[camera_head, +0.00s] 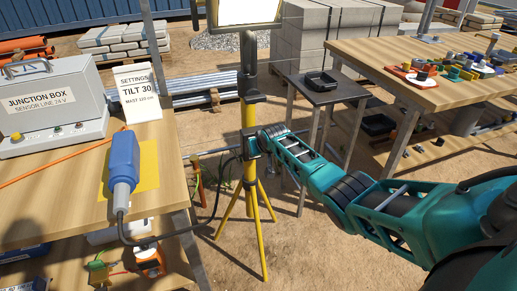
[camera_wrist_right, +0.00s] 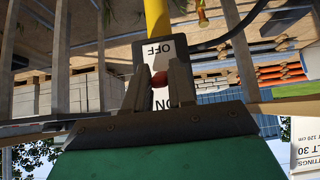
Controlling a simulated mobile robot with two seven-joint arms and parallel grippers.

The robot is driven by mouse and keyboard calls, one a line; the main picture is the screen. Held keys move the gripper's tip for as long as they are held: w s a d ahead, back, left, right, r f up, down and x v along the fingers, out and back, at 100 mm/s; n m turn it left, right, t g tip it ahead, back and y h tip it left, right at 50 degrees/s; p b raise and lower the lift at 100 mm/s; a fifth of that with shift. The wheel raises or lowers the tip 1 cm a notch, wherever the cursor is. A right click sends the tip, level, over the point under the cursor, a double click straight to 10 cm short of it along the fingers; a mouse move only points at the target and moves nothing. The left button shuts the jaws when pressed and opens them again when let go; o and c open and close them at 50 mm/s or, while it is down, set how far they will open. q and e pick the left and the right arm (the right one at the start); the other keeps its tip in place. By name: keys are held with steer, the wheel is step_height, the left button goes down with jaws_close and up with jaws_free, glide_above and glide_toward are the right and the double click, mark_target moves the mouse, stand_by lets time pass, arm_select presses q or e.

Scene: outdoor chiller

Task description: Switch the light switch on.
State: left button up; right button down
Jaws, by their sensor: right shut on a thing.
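The light switch (camera_wrist_right: 144,52) is a dark box with a white plate on the yellow tripod mast (camera_head: 248,112). Its labels OFF and ON read upside down in the right wrist view. A red lever (camera_wrist_right: 159,79) lies between the two labels, between the fingertips of my right gripper (camera_wrist_right: 160,80). The gripper is shut on it. In the head view my right gripper (camera_head: 262,141) is at the mast, and the switch is mostly hidden there. The lamp head (camera_head: 248,12) at the mast top shows a bright white panel. My left gripper is out of view.
A wooden table on the left holds a junction box (camera_head: 50,100), a "TILT 30" sign (camera_head: 136,92) and a blue connector (camera_head: 123,160). A black cable (camera_head: 210,215) hangs from it towards the mast. A small dark table (camera_head: 318,92) and a workbench (camera_head: 400,75) stand right.

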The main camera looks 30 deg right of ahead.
steer(key=shift+r, duration=0.15)
stand_by(0.4)
steer(key=c, duration=1)
jaws_free()
steer(key=shift+c, duration=0.2)
steer(key=shift+s+r+p, duration=0.15)
steer(key=shift+r+p, duration=0.15)
steer(key=shift+p, duration=0.1)
steer(key=p+v, duration=0.3)
steer(key=v, duration=0.9)
steer(key=shift+r, duration=0.1)
